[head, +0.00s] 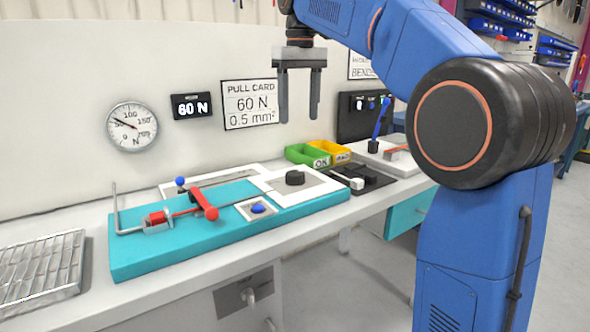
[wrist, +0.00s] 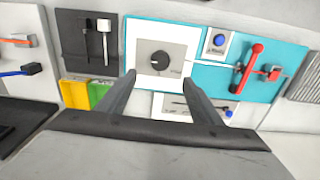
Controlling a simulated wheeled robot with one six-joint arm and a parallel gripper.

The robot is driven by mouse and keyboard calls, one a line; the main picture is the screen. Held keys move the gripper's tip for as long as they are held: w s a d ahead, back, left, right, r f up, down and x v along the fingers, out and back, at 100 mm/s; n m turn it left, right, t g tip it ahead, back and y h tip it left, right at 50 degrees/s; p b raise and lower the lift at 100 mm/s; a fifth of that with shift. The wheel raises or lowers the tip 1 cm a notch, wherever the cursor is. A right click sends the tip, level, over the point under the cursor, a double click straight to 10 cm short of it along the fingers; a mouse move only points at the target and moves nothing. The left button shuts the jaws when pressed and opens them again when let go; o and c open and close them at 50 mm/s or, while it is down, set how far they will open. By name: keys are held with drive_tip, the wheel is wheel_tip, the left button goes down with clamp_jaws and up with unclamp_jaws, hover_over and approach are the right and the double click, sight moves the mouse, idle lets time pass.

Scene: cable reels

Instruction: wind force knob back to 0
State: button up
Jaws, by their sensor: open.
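The force knob (head: 295,178) is a black round knob on a white and grey plate at the right end of the teal board (head: 150,262). In the wrist view the knob (wrist: 160,61) shows a white pointer mark on its left side. My gripper (head: 300,118) is open and empty, raised above the bench behind the knob in the head view. In the wrist view my gripper's fingers (wrist: 160,82) stand apart below the knob, not touching it. The round dial (head: 132,126) has its needle toward the upper left, and the display (head: 192,106) reads 60 N.
Green (head: 306,154) and yellow (head: 333,150) bins stand behind. A wire tray (head: 40,268) lies at left. A pull card (head: 250,104) reads 60 N, 0.5 mm².

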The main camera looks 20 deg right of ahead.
sight(295, 173)
drive_tip(key=f, duration=0.5)
drive_tip(key=w+f, duration=0.1)
drive_tip(key=f, duration=1)
drive_tip(key=shift+w+a+f, duration=0.3)
drive_tip(key=c, duration=1.1)
